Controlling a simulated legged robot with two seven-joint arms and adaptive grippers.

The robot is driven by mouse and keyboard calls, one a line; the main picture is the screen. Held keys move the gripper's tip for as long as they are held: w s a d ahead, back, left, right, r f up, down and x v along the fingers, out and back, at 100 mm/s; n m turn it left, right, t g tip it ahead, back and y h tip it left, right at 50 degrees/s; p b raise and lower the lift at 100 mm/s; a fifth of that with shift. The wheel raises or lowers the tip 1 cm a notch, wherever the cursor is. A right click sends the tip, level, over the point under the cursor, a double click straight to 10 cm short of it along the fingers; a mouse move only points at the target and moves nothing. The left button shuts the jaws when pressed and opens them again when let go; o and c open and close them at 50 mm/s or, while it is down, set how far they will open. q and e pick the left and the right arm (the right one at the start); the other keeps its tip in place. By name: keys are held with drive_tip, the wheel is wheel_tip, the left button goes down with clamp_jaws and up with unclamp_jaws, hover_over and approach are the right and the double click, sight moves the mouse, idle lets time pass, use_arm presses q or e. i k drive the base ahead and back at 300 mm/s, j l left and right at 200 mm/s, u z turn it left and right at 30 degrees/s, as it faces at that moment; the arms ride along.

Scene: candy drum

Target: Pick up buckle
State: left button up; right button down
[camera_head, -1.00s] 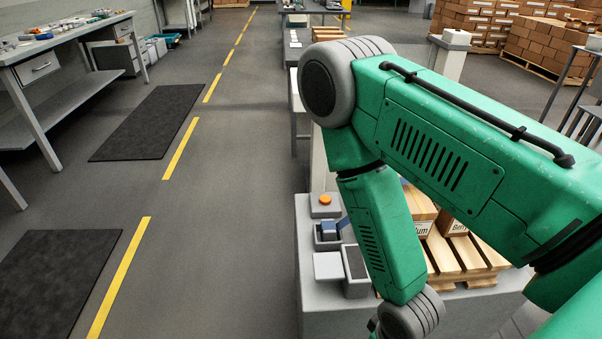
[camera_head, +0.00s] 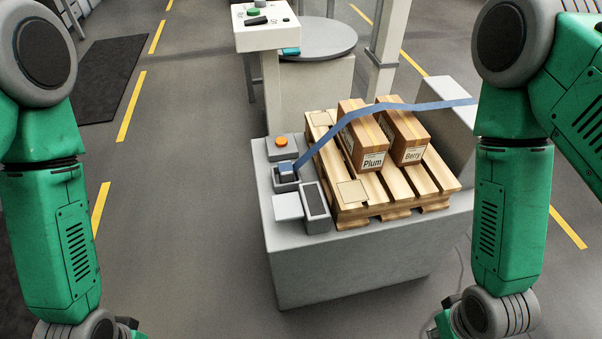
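The buckle (camera_head: 286,170) is a small dark blue block in a grey square holder at the left end of the grey bench. A flat blue strap (camera_head: 388,107) runs from it to the right, over the boxes and toward the block at the right end. My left arm stands at the left edge of the view and my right arm at the right edge. Both arms run out of the bottom of the picture. Neither gripper's fingers show, and nothing of mine is near the buckle.
An orange button (camera_head: 281,141) sits behind the buckle. A dark slot box (camera_head: 315,208) with a grey plate is in front. Plum (camera_head: 365,160) and Berry (camera_head: 408,155) boxes stand on a wooden pallet (camera_head: 350,193). A control box (camera_head: 266,38) and round table (camera_head: 318,40) are behind.

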sight(285, 169)
drive_tip(key=i+j+z, duration=0.15)
drive_tip(key=j+z, duration=0.3)
drive_tip(key=i+j+z, duration=0.15)
drive_tip(key=z, duration=0.25)
drive_tip(key=j+z, duration=0.85)
drive_tip(key=k+j+z, duration=0.1)
drive_tip(key=j+z, duration=0.35)
drive_tip(key=k+j+z, duration=0.15)
drive_tip(key=j+z, duration=0.25)
